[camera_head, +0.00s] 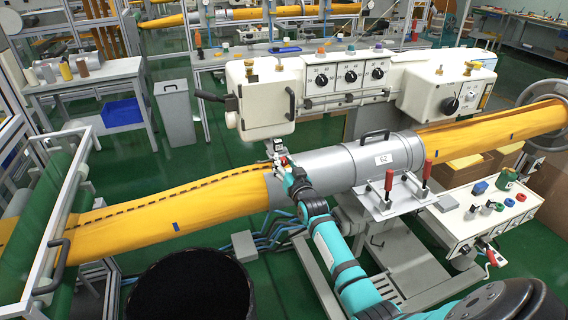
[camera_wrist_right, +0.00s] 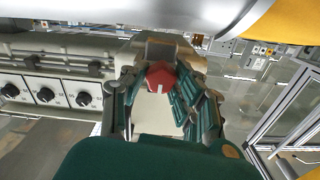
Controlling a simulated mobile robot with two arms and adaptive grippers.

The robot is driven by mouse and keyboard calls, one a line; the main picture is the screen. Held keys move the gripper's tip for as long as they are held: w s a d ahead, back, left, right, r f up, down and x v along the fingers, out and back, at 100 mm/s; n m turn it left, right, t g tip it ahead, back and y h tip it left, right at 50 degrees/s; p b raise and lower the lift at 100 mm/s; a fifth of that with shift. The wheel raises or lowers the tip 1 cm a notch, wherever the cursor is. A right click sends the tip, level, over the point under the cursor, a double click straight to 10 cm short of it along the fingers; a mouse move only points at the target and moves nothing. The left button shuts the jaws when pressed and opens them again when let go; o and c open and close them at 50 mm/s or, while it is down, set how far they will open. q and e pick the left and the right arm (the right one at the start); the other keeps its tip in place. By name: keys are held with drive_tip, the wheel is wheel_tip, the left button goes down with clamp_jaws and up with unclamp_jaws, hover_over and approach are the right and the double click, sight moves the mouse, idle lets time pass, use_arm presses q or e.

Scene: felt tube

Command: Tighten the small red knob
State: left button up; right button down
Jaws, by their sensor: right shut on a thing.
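The small red knob (camera_wrist_right: 160,76) shows in the right wrist view as a red, faceted piece with a white mark. It lies between the two fingers of my right gripper (camera_wrist_right: 158,98), which is shut on it. In the head view my right gripper (camera_head: 281,163) is at the left end of the grey metal tube (camera_head: 335,168), where the yellow felt (camera_head: 190,203) meets it. There the knob is mostly hidden by the fingers, with only a little red showing. My left gripper is not in view.
A white machine housing (camera_head: 262,98) with black dials stands just behind the tube. Two red-handled clamps (camera_head: 389,184) rise from a plate at right. A control box (camera_head: 480,215) sits further right. A black round bin (camera_head: 190,290) stands in front at left.

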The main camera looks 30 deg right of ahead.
drive_tip(key=shift+f, duration=0.2)
drive_tip(key=c, duration=1.4)
unclamp_jaws()
drive_tip(key=o, duration=0.4)
drive_tip(key=shift+r, duration=0.1)
drive_tip(key=shift+s, duration=0.1)
drive_tip(key=v, duration=1.2)
